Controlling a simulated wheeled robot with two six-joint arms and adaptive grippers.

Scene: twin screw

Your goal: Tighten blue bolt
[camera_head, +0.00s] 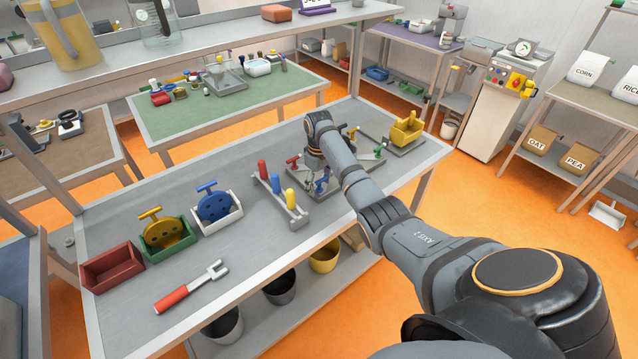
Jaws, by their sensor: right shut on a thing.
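The blue bolt (321,187) stands on a grey fixture plate (299,185) on the workbench, at the centre right. My right arm reaches in from the lower right, and its wrist bends down over the plate. My right gripper (316,179) is shut on the blue bolt; the arm partly hides the contact. A red-handled bolt (293,159) stands at the left of the same plate. A green-handled one (380,150) and a yellow-handled one (352,131) stand beyond my arm. My left gripper is not in view.
A rack (283,201) with red, yellow and blue handles stands left of the plate. A red-handled fork tool (190,288) lies at the front. Red (112,268), green and white bins line the left. A yellow object (407,131) sits at the right end. The bench's front middle is clear.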

